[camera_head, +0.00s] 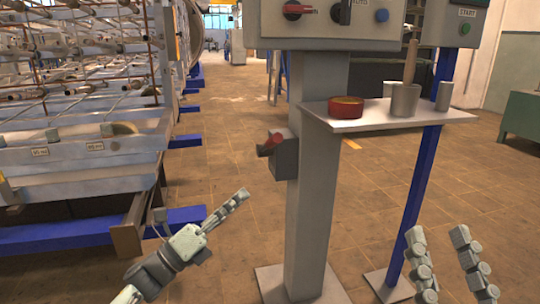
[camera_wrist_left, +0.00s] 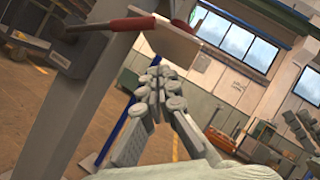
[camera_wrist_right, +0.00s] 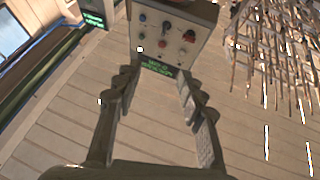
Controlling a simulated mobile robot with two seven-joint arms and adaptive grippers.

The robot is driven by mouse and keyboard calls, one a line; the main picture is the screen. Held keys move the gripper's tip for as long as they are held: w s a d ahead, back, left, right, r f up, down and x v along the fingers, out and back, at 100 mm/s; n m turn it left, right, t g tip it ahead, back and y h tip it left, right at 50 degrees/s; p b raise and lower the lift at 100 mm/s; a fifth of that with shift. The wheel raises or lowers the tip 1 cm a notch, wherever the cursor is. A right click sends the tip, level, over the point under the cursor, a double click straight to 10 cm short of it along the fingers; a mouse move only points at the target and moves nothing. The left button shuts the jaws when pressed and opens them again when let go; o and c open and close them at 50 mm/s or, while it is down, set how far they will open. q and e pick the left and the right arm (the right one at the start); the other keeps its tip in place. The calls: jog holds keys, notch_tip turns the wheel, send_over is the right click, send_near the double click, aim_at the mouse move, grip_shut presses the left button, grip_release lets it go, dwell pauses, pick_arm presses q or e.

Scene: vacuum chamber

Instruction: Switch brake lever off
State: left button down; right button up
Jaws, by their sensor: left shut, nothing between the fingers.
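A red lever (camera_head: 270,144) sits on a small grey box (camera_head: 286,158) on the left side of the grey post (camera_head: 311,190). In the left wrist view the red lever (camera_wrist_left: 112,25) sticks out to the right of its dark box (camera_wrist_left: 66,48), at upper left. My left gripper (camera_head: 240,196) is below and left of the lever in the head view, apart from it. Its fingers (camera_wrist_left: 158,72) meet at the tips with nothing between them. My right gripper (camera_head: 436,234) is at lower right, its fingers apart and empty; it also shows open in the right wrist view (camera_wrist_right: 155,85).
A control panel (camera_head: 360,27) with knobs tops the post. A shelf (camera_head: 345,125) on the post's right holds a red round tin (camera_head: 346,107) and grey cups (camera_head: 405,101). A blue pole (camera_head: 421,190) stands under it. A metal rack (camera_head: 80,165) fills the left.

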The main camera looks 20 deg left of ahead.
aim_at(272, 145)
pick_arm(q)
jog(key=a+r+x, duration=0.1)
jog(key=a+x, duration=0.1)
jog(key=x, duration=1)
jog(key=shift+w+r+p, duration=0.35)
jog(key=shift+p, duration=0.05)
pick_arm(e)
jog(key=shift+w+a+f+g, duration=0.15)
jog(key=shift+f+g, duration=0.25)
jog(key=shift+f, duration=0.15)
jog(key=shift+w+a+f+g, duration=0.1)
jog(key=shift+a+f+g, duration=0.05)
jog(key=shift+f+g, duration=0.35)
